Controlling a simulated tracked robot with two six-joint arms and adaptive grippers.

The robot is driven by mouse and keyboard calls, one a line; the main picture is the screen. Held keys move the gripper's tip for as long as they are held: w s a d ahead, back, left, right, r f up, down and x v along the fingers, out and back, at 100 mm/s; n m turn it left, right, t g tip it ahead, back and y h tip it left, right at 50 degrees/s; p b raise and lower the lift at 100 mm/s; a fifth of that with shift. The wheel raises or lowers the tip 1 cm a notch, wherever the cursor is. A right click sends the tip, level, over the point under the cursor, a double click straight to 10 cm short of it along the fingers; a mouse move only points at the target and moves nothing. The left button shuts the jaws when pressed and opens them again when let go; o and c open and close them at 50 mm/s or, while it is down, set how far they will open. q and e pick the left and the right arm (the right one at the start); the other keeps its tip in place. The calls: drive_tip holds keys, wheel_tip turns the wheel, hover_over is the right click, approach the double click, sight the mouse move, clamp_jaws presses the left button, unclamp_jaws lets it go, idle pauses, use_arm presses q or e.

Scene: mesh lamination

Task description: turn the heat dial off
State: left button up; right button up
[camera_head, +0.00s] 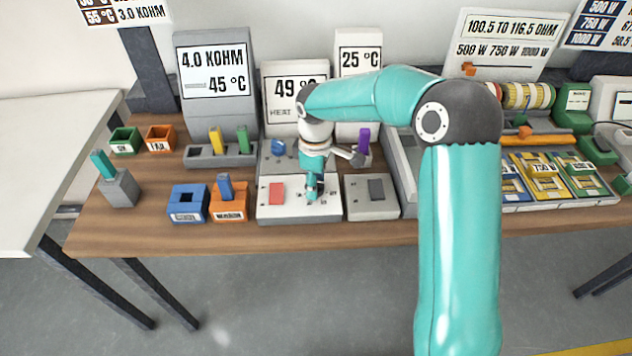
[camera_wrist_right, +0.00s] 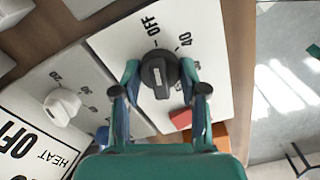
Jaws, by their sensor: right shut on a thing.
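The dark round dial (camera_wrist_right: 160,74) sits on a white box (camera_head: 270,212) beside a red button (camera_head: 277,193). In the right wrist view, its pale bar lies roughly in line with the tick at the OFF mark (camera_wrist_right: 150,25); a 40 mark is to the right. My right gripper (camera_head: 313,190) is shut on the dial, one finger on each side. In the head view the gripper covers the dial. A display reading HEAT OFF (camera_wrist_right: 28,150) shows in the right wrist view; in the head view it reads 49 °C (camera_head: 292,92). My left gripper is not in view.
A second, white dial (camera_wrist_right: 62,105) is on the neighbouring panel. A grey switch box (camera_head: 368,212) stands just right of the white box. An orange holder (camera_head: 232,213) and a blue holder (camera_head: 185,217) stand left. Tall displays stand behind.

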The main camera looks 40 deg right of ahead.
drive_tip(key=o, duration=1.1)
drive_tip(key=shift+o, duration=0.2)
wheel_tip(320, 180, up, 12)
drive_tip(key=shift+f, duration=0.1)
